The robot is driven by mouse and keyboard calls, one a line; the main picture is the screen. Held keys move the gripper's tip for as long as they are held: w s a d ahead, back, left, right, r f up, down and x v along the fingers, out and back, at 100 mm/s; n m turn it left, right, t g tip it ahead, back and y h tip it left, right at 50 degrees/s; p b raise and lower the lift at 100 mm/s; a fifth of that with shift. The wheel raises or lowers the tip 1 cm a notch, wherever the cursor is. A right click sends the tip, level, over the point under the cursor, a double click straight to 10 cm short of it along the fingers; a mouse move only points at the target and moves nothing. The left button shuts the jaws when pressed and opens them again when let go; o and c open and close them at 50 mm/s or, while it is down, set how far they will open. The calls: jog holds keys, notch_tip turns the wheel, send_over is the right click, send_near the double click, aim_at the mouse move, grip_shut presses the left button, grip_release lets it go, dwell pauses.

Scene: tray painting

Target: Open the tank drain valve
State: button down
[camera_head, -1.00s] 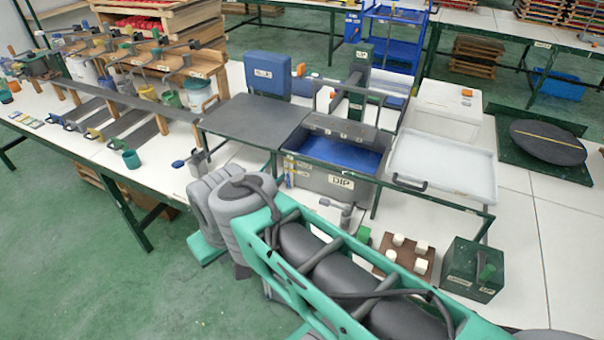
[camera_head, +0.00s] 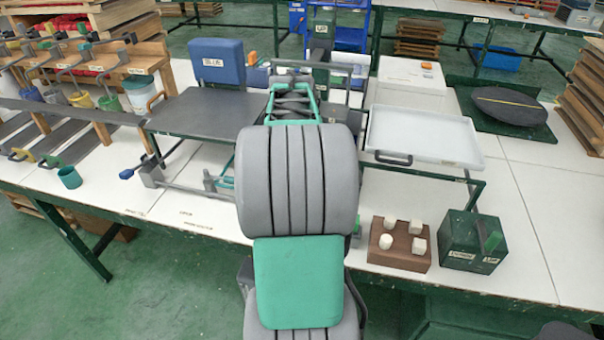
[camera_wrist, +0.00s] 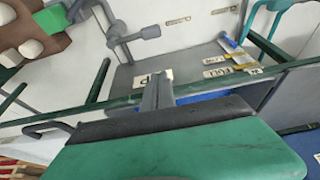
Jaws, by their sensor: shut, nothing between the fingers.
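The tank shows in the wrist view as a grey front panel (camera_wrist: 190,52) with a partly covered label and a strip of blue inside (camera_wrist: 215,95). Its drain valve is a grey pipe fitting with a round-ended handle (camera_wrist: 148,32), standing off the panel at upper left of centre. My gripper (camera_wrist: 157,78) is shut and empty, its grey fingers pointing up the picture over the tank's rim and covering part of the label. It appears apart from the valve, which lies beyond and left of the fingertips. In the head view my arm hides the tank and valve.
A dark green rail (camera_wrist: 60,112) crosses below the panel in the wrist view. In the head view, a white tray (camera_head: 425,135) stands right of my arm. A brown block with white pegs (camera_head: 400,258) and a dark green box (camera_head: 474,240) sit near the front edge.

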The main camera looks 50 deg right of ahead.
notch_tip(320, 180, down, 8)
jog(key=a+p, duration=0.1)
jog(key=shift+s, duration=0.2)
jog(key=shift+a, duration=0.1)
jog(key=shift+s, duration=0.1)
